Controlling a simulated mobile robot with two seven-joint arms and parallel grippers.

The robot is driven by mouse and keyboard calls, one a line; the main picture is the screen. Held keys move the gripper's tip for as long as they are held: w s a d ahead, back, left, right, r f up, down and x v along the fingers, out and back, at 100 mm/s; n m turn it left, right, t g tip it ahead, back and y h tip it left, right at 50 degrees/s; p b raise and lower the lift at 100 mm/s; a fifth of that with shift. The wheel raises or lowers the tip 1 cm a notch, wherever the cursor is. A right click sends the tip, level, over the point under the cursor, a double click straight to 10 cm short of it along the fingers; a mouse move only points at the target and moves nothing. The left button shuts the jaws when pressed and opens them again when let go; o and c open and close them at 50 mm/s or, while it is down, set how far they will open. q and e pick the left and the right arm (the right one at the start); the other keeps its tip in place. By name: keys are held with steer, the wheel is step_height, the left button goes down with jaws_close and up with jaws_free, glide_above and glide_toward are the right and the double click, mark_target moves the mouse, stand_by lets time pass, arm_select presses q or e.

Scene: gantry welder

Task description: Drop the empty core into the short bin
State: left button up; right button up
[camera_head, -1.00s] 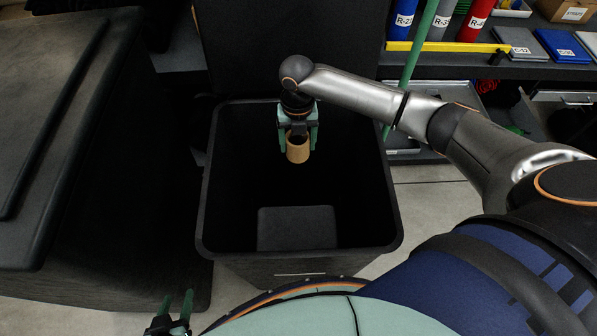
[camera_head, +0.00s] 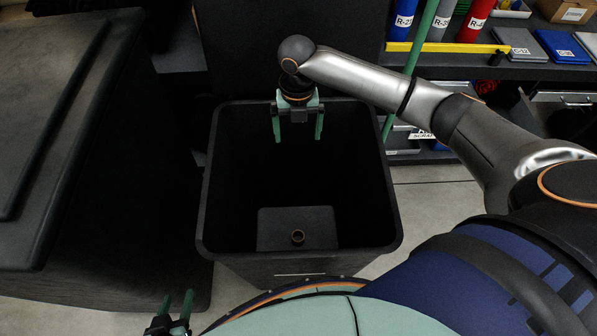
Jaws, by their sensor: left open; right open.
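The short bin (camera_head: 212,210) is black and open-topped, in the middle of the head view.
A taller black bin (camera_head: 75,130) with a closed lid stands at the left. A shelf (camera_head: 450,66) with labelled cylinders (camera_head: 437,20) and a blue binder (camera_head: 563,45) is at the back right. A green pole (camera_head: 413,60) stands behind the bin. Grey floor (camera_head: 440,205) shows at the right.

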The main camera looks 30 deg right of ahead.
step_height(320, 180, up, 8)
steer(key=shift+r, duration=0.15)
stand_by(0.6)
